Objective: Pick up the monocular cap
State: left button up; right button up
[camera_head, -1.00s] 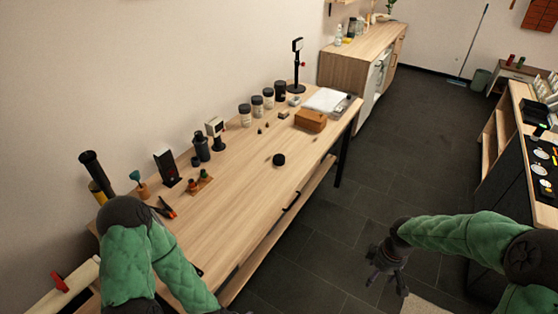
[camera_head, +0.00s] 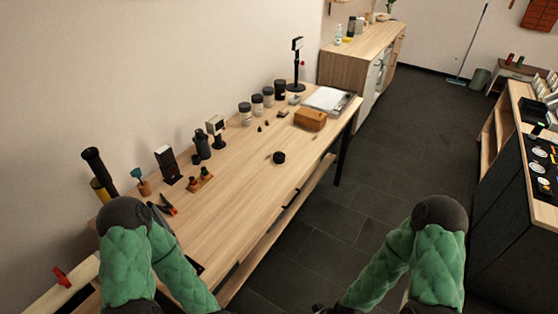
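A small black round piece (camera_head: 279,157), which looks like the monocular cap, lies flat on the wooden table (camera_head: 230,205) near its front edge. Nothing touches it. A black monocular-like cylinder (camera_head: 202,144) stands upright near the wall, left of the cap. My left arm comes in at the lower left, and its gripper is below the frame. My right arm bends down at the lower right. Only a dark bit of the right gripper (camera_head: 322,309) shows at the bottom edge, off the table's front, too little to tell its state.
Several dark-lidded jars (camera_head: 257,105) line the wall. A wooden box (camera_head: 310,119) and a tray with paper (camera_head: 326,98) are at the far end. A black stand (camera_head: 297,65) rises behind. Orange-handled pliers (camera_head: 168,208) lie near my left arm. The table around the cap is clear.

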aim_at(278, 158)
jog(key=k+u, duration=0.3)
jog(key=k+j+u, duration=0.15)
jog(key=k+u, duration=0.2)
jog(key=u, duration=2.2)
jog(key=k+l+u, duration=0.2)
jog(key=l, duration=0.3)
jog(key=k+l+u, duration=0.15)
jog(key=l, duration=0.3)
jog(key=k+l+u, duration=0.2)
jog(key=l, duration=0.25)
jog(key=k+l+u, duration=0.15)
jog(key=k+l, duration=0.2)
